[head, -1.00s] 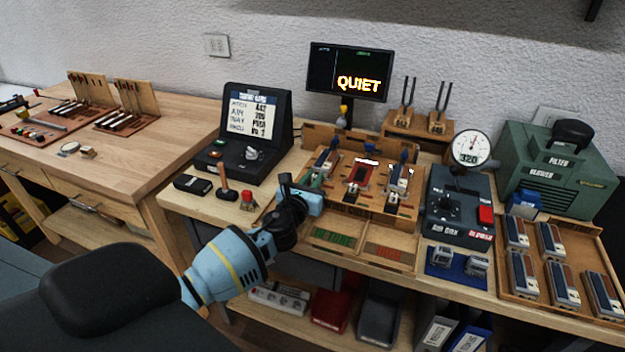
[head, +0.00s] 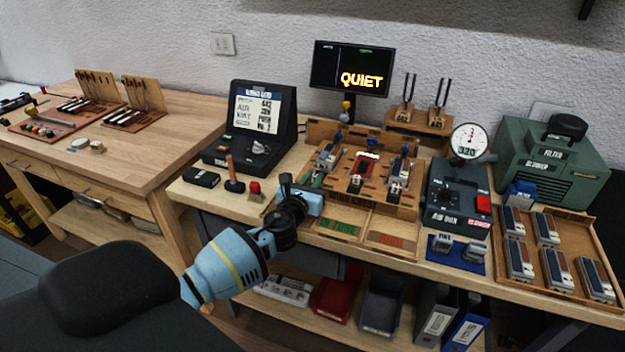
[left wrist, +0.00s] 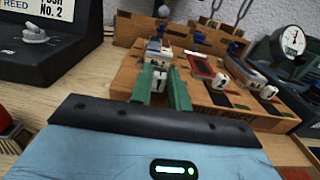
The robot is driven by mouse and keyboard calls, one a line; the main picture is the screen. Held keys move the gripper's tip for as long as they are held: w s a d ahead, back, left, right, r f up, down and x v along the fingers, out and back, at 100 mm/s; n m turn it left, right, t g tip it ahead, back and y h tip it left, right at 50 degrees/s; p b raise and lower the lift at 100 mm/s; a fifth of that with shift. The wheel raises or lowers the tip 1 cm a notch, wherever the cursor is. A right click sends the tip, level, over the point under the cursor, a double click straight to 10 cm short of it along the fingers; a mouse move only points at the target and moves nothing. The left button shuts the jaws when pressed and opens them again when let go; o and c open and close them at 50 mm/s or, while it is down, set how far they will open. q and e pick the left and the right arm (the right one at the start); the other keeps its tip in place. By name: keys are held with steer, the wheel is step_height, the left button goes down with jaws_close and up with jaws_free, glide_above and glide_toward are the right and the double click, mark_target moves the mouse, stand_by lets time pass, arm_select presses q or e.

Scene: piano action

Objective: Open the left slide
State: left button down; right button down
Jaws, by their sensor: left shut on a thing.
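The wooden action stand (head: 385,203) on the bench carries slides in a row. The left slide (head: 327,155) has a white end tab marked 1, seen in the left wrist view (left wrist: 159,78). My left gripper (head: 316,184) is at the front left of the stand. Its green fingers (left wrist: 160,90) are shut on the white tab, one on each side. The gripper body hides the stand's lower left front in the left wrist view. The middle slide (head: 358,175) and right slide (head: 399,173) stand apart from the gripper. My right gripper is not in view.
A dark control box with a dial gauge (head: 470,142) stands to the right. A tray of blocks (head: 510,285) lies farther right.

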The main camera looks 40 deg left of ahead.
arm_select(q)
steer(key=shift+f, duration=0.1)
steer(key=c, duration=1.3)
jaws_free()
steer(key=shift+s, duration=0.1)
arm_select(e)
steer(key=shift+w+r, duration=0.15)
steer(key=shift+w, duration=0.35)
arm_select(q)
steer(key=v, duration=0.7)
steer(key=shift+p, duration=0.35)
steer(key=shift+s, duration=0.4)
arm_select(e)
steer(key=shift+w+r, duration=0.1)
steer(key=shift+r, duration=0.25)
arm_select(q)
steer(key=shift+d, duration=0.1)
